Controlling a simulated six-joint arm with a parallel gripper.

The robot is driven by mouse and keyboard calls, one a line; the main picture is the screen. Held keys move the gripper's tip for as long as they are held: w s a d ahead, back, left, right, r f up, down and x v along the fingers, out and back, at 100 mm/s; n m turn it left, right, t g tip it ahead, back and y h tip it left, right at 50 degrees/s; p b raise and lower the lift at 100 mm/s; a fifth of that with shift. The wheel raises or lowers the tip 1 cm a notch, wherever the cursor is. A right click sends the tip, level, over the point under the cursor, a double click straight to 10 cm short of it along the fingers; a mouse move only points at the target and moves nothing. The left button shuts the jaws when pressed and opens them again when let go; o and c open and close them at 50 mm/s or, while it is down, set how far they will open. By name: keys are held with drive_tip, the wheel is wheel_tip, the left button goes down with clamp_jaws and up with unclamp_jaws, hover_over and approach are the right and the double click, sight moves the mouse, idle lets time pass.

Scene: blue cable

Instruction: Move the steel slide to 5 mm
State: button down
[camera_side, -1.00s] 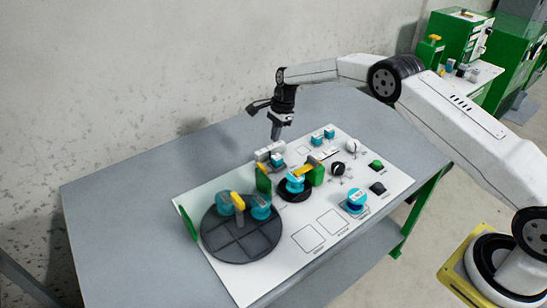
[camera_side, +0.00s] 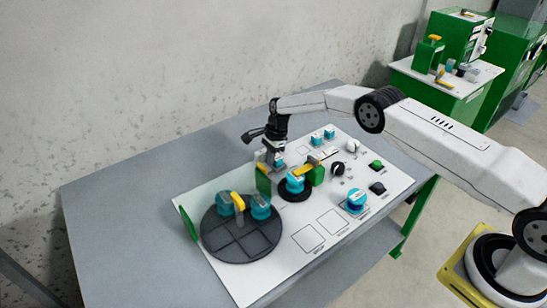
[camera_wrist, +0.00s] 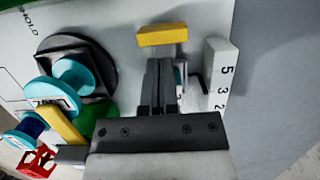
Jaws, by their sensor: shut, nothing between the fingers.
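My gripper (camera_side: 273,158) is shut and low over the back of the white panel, at the small grey-and-white scale fixture (camera_side: 262,155). In the wrist view my gripper's fingers (camera_wrist: 160,68) are together, with no gap showing. The white scale block (camera_wrist: 219,75) with the numbers 5, 3 and 2 stands just right of them. The steel slide cannot be clearly picked out; my fingers cover much of this spot. Whether they touch it I cannot tell.
A yellow bar (camera_wrist: 162,35) lies just beyond the fingertips. A teal spool (camera_wrist: 72,76) on a dark base, a yellow bar and a green post stand to the left. In the side view a dark round tray (camera_side: 240,240) is at the front left. Bare table lies behind the panel.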

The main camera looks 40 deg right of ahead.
sight(260, 165)
drive_tip(key=shift+a+f, duration=0.15)
drive_tip(key=shift+f, duration=0.45)
drive_tip(key=shift+a, duration=1.7)
drive_tip(key=shift+r, duration=0.15)
drive_tip(key=shift+v, duration=0.85)
drive_tip(key=v, duration=0.8)
drive_tip(key=shift+d, duration=0.25)
